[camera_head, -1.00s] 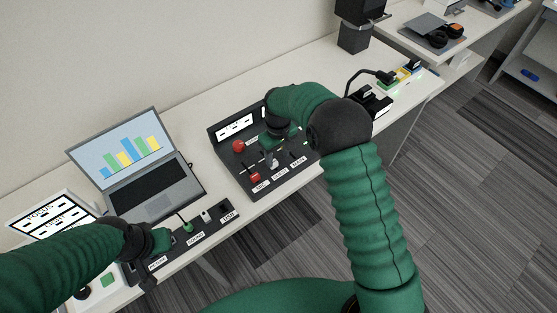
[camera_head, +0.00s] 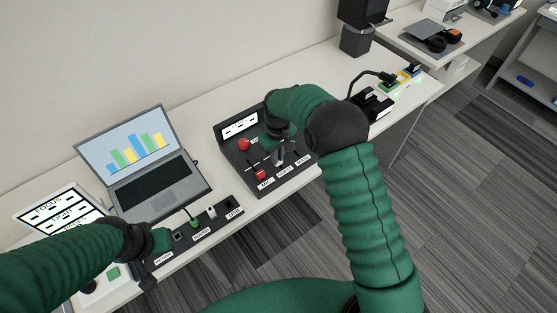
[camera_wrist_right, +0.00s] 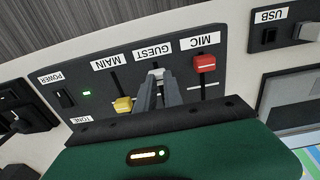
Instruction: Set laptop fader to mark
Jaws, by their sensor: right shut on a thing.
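The black fader panel (camera_head: 228,148) lies on the desk right of the laptop. In the right wrist view it carries three faders labelled MAIN, GUEST and MIC; I read no laptop label. My right gripper (camera_wrist_right: 157,80) is shut on the middle fader, whose pale cap (camera_wrist_right: 157,71) shows at the fingertips under the GUEST label. The yellow MAIN cap (camera_wrist_right: 122,104) and red MIC cap (camera_wrist_right: 204,63) stand on either side, apart from the fingers. In the head view my right gripper (camera_head: 280,157) is over the panel. My left gripper (camera_head: 149,282) is at the near desk edge; its jaws are unclear.
An open laptop (camera_head: 150,185) stands left of the panel. A dark connector strip (camera_head: 221,216) with a green plug lies in front of it. A red knob (camera_head: 244,144) sits on the fader panel.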

